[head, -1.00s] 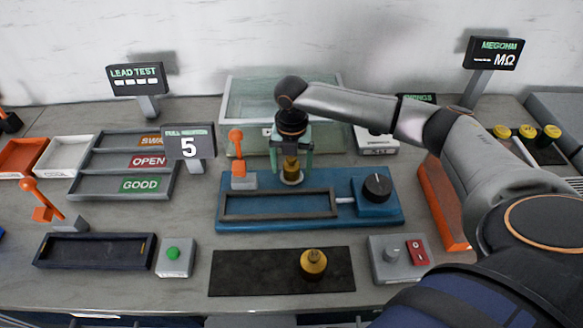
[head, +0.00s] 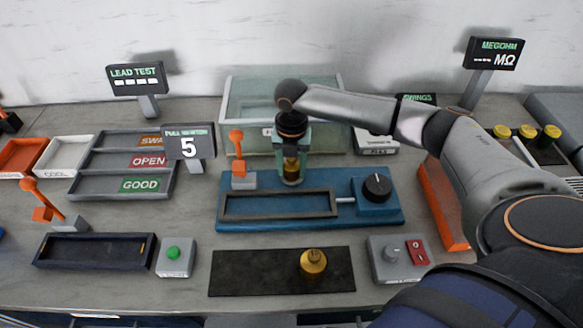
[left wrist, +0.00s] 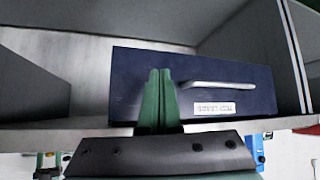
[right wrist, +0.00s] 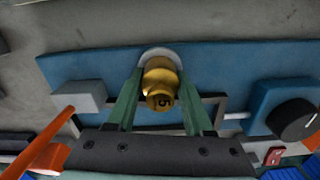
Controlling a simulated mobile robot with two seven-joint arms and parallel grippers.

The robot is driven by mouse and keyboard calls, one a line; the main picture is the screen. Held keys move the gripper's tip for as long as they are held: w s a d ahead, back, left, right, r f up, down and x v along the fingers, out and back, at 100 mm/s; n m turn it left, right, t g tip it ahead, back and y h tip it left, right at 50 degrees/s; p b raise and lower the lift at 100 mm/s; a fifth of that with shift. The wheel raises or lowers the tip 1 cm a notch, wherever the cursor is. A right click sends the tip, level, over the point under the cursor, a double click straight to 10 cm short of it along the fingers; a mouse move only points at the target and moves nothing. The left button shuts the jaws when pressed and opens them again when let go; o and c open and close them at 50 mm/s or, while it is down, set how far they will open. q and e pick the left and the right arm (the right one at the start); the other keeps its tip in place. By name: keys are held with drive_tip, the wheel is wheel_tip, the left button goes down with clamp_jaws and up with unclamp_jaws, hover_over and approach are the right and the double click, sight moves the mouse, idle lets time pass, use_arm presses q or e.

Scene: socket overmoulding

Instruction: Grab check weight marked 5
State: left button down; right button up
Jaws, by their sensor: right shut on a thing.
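A brass check weight (right wrist: 161,84) marked 5 stands between the fingers of my right gripper (right wrist: 165,95) in the right wrist view. In the head view this weight (head: 291,166) shows partly behind the fingers of my right gripper (head: 291,165), at a pale round seat at the back of the blue fixture (head: 230,222). My right gripper is shut on it. Another brass weight (head: 313,262) sits on the dark mat; its marking is too small to read. My left gripper (left wrist: 160,85) shows in the left wrist view with its fingers together and nothing visible between them.
An orange lever (head: 237,144) stands left of the right gripper, and a black knob (head: 376,187) is at its right. A clear box (head: 240,105) stands close behind. The left wrist view faces a dark drawer (left wrist: 200,80) with a handle.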

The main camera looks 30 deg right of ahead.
clamp_jaws()
drive_tip(key=shift+w+r, duration=0.1)
drive_tip(key=shift+r, duration=0.05)
